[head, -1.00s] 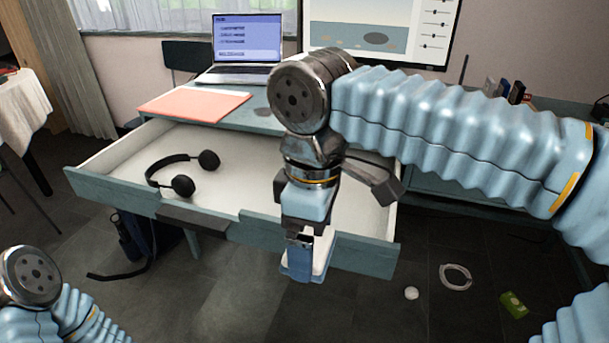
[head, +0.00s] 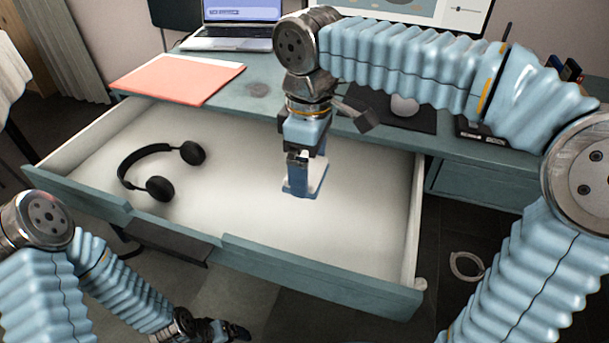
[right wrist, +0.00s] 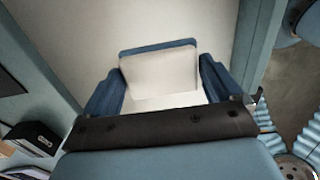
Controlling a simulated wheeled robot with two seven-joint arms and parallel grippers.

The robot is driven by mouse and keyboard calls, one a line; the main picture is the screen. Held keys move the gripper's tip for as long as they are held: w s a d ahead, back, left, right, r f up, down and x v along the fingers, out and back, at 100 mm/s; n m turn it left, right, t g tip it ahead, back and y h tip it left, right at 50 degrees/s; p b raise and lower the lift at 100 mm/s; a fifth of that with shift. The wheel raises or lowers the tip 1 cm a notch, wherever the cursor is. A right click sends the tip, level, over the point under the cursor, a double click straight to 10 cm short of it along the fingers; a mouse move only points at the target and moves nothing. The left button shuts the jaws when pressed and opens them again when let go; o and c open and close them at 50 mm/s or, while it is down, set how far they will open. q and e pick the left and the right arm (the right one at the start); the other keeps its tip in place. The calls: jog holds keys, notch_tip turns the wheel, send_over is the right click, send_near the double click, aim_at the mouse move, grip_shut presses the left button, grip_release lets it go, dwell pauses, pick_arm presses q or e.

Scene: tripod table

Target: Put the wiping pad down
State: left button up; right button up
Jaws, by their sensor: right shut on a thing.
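The wiping pad (head: 319,178), white with a blue side, is held below my right gripper (head: 303,162), over the inside of the open drawer (head: 365,215). My right gripper is shut on the pad. In the right wrist view the pad (right wrist: 160,75) sits between the two blue fingers, with the pale drawer floor behind it. I cannot tell whether the pad touches the drawer floor. My left gripper (head: 222,331) is low at the bottom of the head view, in front of the drawer, small and dark.
Black headphones (head: 160,168) lie in the left part of the drawer. The drawer floor around the pad is clear. On the desk behind are a salmon folder (head: 180,78), a laptop (head: 240,30) and a mouse (head: 404,105). A white ring-shaped thing (head: 466,266) lies on the floor.

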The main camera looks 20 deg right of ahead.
jog(key=w+f, duration=0.4)
jog(key=f, duration=0.1)
jog(key=shift+w+d+f, duration=0.2)
jog(key=shift+w+d, duration=0.05)
jog(key=shift+w, duration=0.1)
jog(key=shift+w+f, duration=0.15)
jog(key=shift+f, duration=0.8)
jog(key=shift+w+f, duration=0.1)
jog(key=shift+f, duration=0.85)
jog(key=shift+f+b, duration=0.1)
jog(key=shift+b, duration=0.25)
jog(key=o, duration=0.8)
jog(key=shift+r, duration=0.3)
notch_tip(320, 180, up, 12)
jog(key=p, duration=0.1)
jog(key=shift+f+p, duration=0.15)
jog(key=shift+p, duration=0.25)
